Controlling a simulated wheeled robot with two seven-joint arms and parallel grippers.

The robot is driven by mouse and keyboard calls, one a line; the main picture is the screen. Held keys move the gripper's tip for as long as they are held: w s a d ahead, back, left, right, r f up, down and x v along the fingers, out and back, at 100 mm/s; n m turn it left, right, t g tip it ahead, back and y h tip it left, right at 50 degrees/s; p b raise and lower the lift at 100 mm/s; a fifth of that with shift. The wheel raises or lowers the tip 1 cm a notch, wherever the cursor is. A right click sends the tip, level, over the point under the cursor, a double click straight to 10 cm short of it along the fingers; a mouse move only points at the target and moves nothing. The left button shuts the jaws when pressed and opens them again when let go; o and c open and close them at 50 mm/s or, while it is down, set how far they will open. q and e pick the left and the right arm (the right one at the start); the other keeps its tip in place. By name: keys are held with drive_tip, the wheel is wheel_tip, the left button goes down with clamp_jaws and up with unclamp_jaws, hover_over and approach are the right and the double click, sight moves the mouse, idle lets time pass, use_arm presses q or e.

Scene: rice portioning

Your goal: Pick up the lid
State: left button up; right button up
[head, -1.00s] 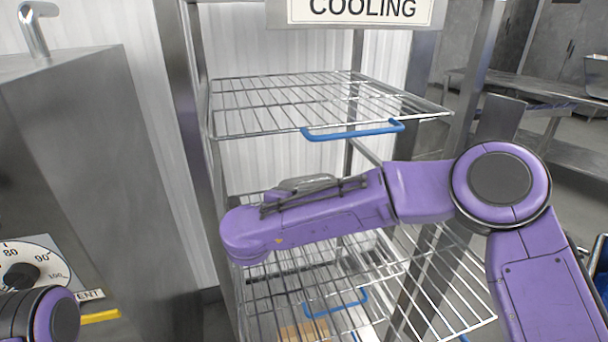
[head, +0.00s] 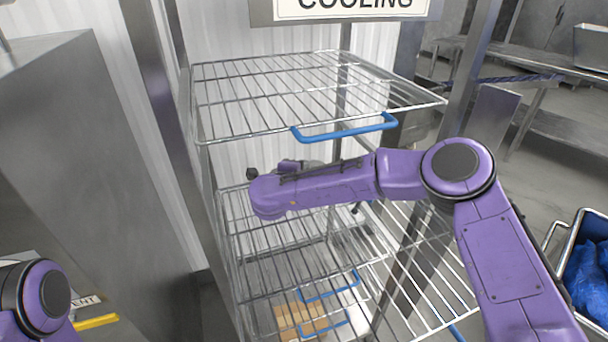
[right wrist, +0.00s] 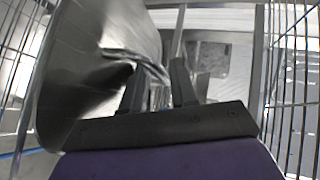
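In the head view my right arm reaches into the wire rack (head: 300,95) below the top shelf and mostly hides gripper and lid. My left gripper is out of the head view; only a left arm link shows.
Blue handles (head: 345,128) front the rack shelves. A cardboard-brown box (head: 300,318) sits low in the rack. A steel cabinet (head: 75,150) stands left, and a bin with blue contents (head: 590,275) stands right. Shelf wires flank my right gripper closely.

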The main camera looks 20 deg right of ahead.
drive_tip(key=shift+a, duration=0.1)
clamp_jaws()
drive_tip(key=shift+s, duration=0.1)
drive_tip(key=shift+r, duration=0.1)
